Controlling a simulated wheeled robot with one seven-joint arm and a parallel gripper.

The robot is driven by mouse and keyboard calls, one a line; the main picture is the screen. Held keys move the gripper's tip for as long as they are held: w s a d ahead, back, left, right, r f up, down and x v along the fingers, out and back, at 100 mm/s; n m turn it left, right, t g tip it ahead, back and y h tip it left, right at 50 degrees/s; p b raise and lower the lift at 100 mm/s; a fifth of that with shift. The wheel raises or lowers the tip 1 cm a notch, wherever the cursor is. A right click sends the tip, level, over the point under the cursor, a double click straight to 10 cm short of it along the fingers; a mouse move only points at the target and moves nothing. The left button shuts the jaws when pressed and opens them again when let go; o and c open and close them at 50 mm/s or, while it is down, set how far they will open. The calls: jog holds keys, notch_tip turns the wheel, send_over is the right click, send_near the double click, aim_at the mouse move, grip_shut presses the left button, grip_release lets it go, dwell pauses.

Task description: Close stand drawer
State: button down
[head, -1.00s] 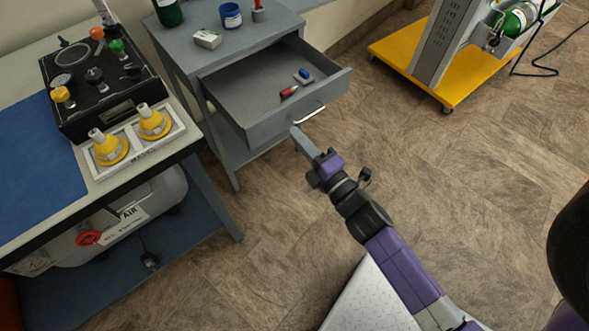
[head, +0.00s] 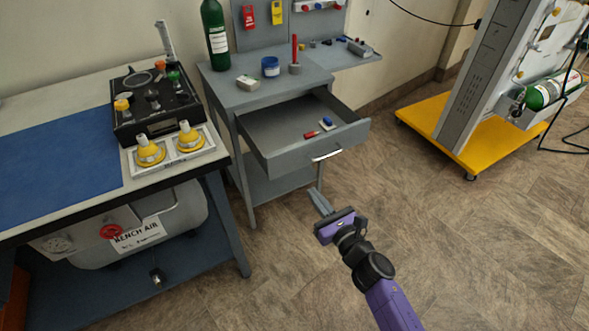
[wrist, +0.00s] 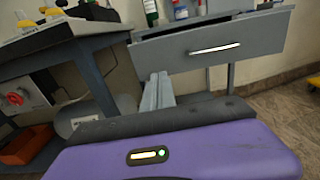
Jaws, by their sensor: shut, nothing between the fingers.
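The grey stand (head: 225,92) has its drawer (head: 285,157) pulled out toward me, with a pale bar handle (head: 327,155) on its front. A red item (head: 311,134) and a blue-and-grey item (head: 327,123) lie inside the drawer. My gripper (head: 318,197) is shut and empty, in front of and below the drawer front, apart from it. In the wrist view the drawer front (wrist: 262,32) and handle (wrist: 214,49) show above and beyond the fingers (wrist: 157,88). The drawer's inside is mostly hidden there.
A workbench (head: 110,215) with a black panel box (head: 150,122) and yellow cones (head: 150,150) stands at left. A green bottle (head: 216,40) and small items stand on the stand top. A yellow-based cart (head: 440,145) is at right. The floor between is clear.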

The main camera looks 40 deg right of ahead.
aim_at(289, 162)
jog(key=x, duration=1.2)
